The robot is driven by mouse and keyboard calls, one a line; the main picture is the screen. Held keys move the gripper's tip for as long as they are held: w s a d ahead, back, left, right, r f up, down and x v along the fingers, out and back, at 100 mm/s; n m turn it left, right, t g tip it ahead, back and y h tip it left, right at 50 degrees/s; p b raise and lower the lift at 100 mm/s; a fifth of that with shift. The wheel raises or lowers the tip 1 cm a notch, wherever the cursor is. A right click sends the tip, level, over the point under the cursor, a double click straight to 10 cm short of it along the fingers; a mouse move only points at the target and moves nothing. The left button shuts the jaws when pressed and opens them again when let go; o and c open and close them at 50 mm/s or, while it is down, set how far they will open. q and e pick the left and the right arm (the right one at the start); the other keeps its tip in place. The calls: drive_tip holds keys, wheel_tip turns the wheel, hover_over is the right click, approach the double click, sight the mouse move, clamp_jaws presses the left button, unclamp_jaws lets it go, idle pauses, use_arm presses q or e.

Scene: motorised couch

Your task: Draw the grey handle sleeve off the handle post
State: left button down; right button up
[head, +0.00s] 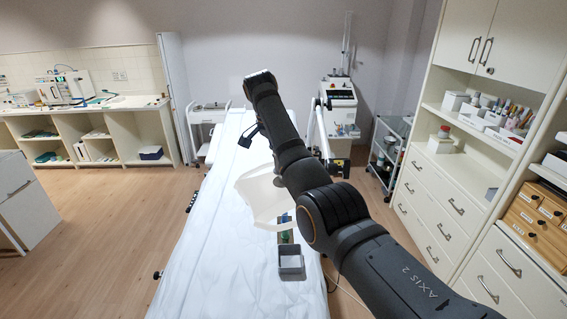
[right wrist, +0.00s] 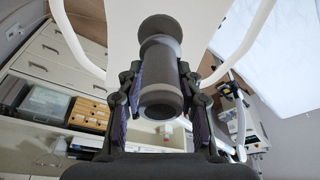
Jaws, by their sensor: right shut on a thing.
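In the right wrist view the grey handle sleeve (right wrist: 160,62) is a dark grey cylinder with a thicker rim at its near end. My right gripper (right wrist: 160,78) is shut on it, one finger on each side. A round dark grey knob-like end (right wrist: 158,27) shows just beyond the sleeve, in line with it, against a white panel. I cannot tell how much of the handle post is inside the sleeve. In the head view my right arm reaches up from the lower right, and its gripper and the sleeve cannot be made out clearly. My left gripper is not in view.
White curved tubes (right wrist: 247,45) pass on both sides of the gripper. The couch (head: 205,225) has a white cover and carries a small grey open box (head: 291,264). A white cabinet (head: 440,200) stands at the right.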

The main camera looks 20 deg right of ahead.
drive_tip(key=shift+w+d+v, duration=0.1)
drive_tip(key=shift+d+v, duration=0.05)
drive_tip(key=shift+v, duration=0.6)
drive_tip(key=shift+w+d+v, duration=0.1)
drive_tip(key=shift+d+v, duration=0.05)
drive_tip(key=shift+v, duration=0.65)
drive_tip(key=shift+w+d+v, duration=0.1)
drive_tip(key=shift+d+v, duration=0.05)
drive_tip(key=shift+v, duration=0.6)
drive_tip(key=shift+s+r, duration=0.1)
drive_tip(key=shift+r, duration=0.05)
